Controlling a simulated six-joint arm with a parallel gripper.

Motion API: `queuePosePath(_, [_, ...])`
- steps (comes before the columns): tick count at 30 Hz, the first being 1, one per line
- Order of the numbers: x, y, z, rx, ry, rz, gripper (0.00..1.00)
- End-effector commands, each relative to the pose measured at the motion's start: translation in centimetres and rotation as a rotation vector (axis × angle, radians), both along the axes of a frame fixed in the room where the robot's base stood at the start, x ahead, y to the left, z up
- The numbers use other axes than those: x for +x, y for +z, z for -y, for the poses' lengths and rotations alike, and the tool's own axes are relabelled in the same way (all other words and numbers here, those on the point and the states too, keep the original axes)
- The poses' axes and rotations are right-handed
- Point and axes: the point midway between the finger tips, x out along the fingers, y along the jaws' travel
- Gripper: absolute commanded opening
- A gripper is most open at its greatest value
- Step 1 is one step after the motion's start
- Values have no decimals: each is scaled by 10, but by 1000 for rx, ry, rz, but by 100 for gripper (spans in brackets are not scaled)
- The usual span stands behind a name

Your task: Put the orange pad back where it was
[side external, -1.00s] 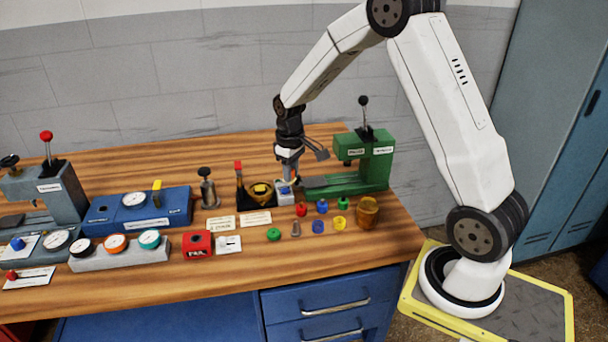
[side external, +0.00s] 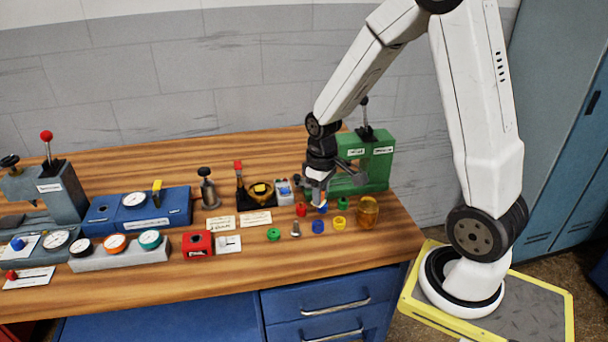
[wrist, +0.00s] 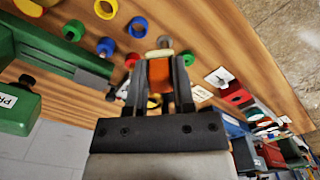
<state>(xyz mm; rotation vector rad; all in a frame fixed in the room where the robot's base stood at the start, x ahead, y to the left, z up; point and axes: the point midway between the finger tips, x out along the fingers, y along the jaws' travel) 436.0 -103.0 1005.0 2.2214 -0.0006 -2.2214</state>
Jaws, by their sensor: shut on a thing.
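My gripper (side external: 317,198) is over the small coloured parts at the right of the bench, in front of the green press. In the wrist view my gripper (wrist: 158,75) is shut on the orange pad (wrist: 158,78), which shows between the two dark fingers. A pale cream piece (wrist: 158,54) shows at the fingertips; whether it belongs to the pad I cannot tell. In the side view the orange pad cannot be made out. A pale tip shows under the gripper, close to a blue part (side external: 323,209); whether they touch is unclear.
Red (side external: 301,209), green (side external: 342,203), yellow (side external: 338,221) and blue (side external: 318,226) parts lie around the gripper. An amber cup (side external: 367,210) stands at the right. The green press (side external: 375,165) stands behind.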

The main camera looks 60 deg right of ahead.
Motion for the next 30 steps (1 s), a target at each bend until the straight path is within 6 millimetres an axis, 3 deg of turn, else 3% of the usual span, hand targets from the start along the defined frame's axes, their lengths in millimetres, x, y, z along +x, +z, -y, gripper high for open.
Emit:
queuePosePath(8, [19,-9,4,1,0,-2,0])
queuePosePath(23, [83,-39,20,0,0,-1,0])
queuePosePath(30, [104,-62,25,1,0,-3,0])
